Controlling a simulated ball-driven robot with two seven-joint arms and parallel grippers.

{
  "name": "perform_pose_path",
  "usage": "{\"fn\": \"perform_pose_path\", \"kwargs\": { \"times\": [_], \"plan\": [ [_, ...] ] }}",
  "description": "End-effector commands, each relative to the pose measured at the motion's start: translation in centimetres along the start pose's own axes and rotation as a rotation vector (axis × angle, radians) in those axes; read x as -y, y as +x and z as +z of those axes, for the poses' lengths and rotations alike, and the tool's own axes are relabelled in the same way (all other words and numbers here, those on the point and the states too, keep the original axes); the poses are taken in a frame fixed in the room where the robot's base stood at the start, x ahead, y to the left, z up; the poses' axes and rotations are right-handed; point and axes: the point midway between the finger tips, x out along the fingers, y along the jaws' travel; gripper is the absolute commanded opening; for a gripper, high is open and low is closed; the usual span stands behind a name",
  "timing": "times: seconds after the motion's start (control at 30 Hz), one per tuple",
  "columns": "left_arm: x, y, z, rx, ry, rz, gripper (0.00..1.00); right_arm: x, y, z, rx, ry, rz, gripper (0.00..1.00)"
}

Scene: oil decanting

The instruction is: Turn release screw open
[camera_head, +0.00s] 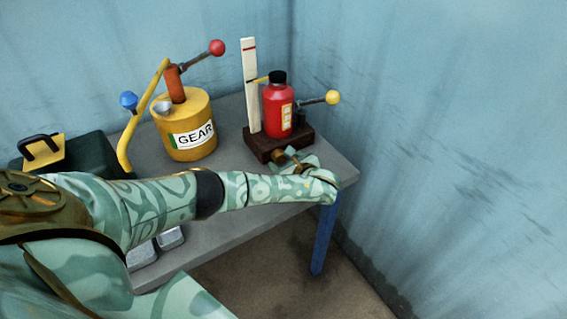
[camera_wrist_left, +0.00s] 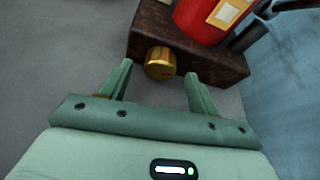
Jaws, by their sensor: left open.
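The release screw shows as a round brass knob (camera_wrist_left: 160,63) on the front face of a dark wooden base (camera_wrist_left: 232,68). In the head view the knob (camera_head: 278,156) is just left of my left gripper (camera_head: 294,161). In the wrist view my left gripper (camera_wrist_left: 158,80) is open, with a fingertip on either side of the knob and visible gaps to both. The base carries a red bottle-shaped body (camera_head: 277,107) with a black cap. My right gripper is not in view.
A yellow GEAR can (camera_head: 187,110) with a red-knobbed pump lever stands left on the grey table (camera_head: 235,232). A white gauge board (camera_head: 250,75) and a yellow-balled lever (camera_head: 332,97) flank the red body. A dark green case (camera_head: 88,152) is farther left. Blue walls close behind and right.

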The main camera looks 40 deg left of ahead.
Motion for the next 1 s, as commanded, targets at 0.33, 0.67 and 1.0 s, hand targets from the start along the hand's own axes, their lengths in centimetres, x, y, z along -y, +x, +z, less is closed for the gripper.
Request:
{"fn": "perform_pose_path", "kwargs": {
  "times": [0.33,0.67,1.0],
  "plan": [
    [0.1,2.2,0.1,0.000,-0.001,-0.001,0.61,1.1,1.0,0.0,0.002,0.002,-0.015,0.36],
    [0.1,2.2,0.1,0.000,-0.001,-0.001,0.16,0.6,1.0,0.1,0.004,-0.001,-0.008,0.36],
    [0.1,2.1,0.1,-0.001,0.033,0.013,0.16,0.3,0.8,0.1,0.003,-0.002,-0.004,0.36]
  ]
}}
